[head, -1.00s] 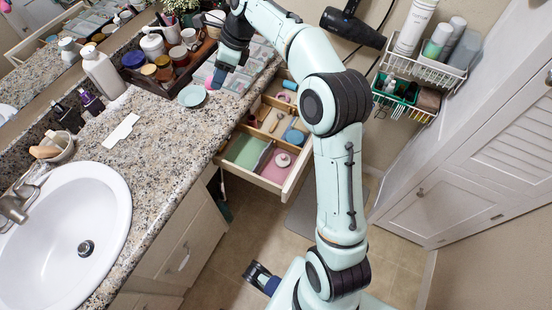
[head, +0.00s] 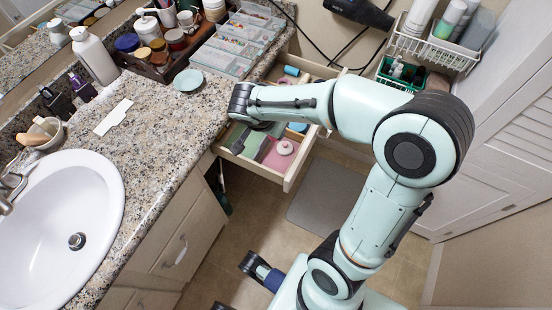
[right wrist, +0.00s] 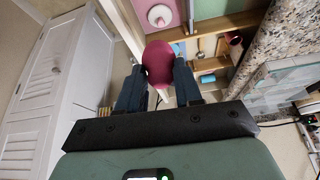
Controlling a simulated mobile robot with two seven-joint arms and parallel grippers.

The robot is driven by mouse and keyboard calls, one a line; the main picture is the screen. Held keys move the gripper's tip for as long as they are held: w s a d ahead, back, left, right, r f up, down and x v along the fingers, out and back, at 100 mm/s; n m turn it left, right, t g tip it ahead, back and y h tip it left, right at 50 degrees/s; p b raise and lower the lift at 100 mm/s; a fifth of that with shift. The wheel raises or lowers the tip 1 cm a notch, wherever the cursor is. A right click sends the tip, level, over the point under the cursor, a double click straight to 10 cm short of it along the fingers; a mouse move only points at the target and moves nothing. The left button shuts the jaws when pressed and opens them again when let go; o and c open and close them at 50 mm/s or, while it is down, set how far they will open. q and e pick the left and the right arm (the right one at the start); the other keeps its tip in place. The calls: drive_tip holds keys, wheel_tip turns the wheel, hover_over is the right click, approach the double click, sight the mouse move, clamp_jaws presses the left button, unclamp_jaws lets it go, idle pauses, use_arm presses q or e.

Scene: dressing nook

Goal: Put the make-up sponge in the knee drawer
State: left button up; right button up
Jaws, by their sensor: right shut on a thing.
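The make-up sponge (right wrist: 158,62), dark pink and rounded, is between the fingers of my right gripper (right wrist: 158,72), which is shut on it. In the head view my right wrist is over the open knee drawer (head: 291,180) and hides the sponge. The drawer is divided: a green-lined and a pink-lined compartment lie at its front, the pink one holding a round pale item (head: 285,147). Wooden compartments behind hold small things, among them a blue roll (right wrist: 207,78). The sponge appears above the drawer, its height unclear.
The granite counter (head: 165,125) edges the drawer on the left. It carries a clear divided organiser (head: 222,62), a pale green dish (head: 188,80) and a white bottle (head: 95,55). A wire rack (head: 430,50) hangs on the wall at the right. Floor shows in front of the drawer.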

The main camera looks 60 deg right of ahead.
wheel_tip(320, 180, down, 13)
drive_tip(key=b, duration=0.3)
drive_tip(key=shift+r, duration=0.2)
wheel_tip(320, 180, down, 4)
drive_tip(key=shift+r+b, duration=0.1)
drive_tip(key=shift+b, duration=0.45)
use_arm(q)
drive_tip(key=w+a+f+t+y, duration=0.1)
drive_tip(key=w+a+f+t, duration=0.1)
drive_tip(key=w+f, duration=0.3)
drive_tip(key=shift+w+a+f, duration=0.25)
drive_tip(key=shift+w+a, duration=0.2)
drive_tip(key=shift+w, duration=0.3)
use_arm(e)
drive_tip(key=shift+f, duration=0.45)
use_arm(q)
drive_tip(key=shift+f, duration=0.15)
use_arm(e)
drive_tip(key=o, duration=1)
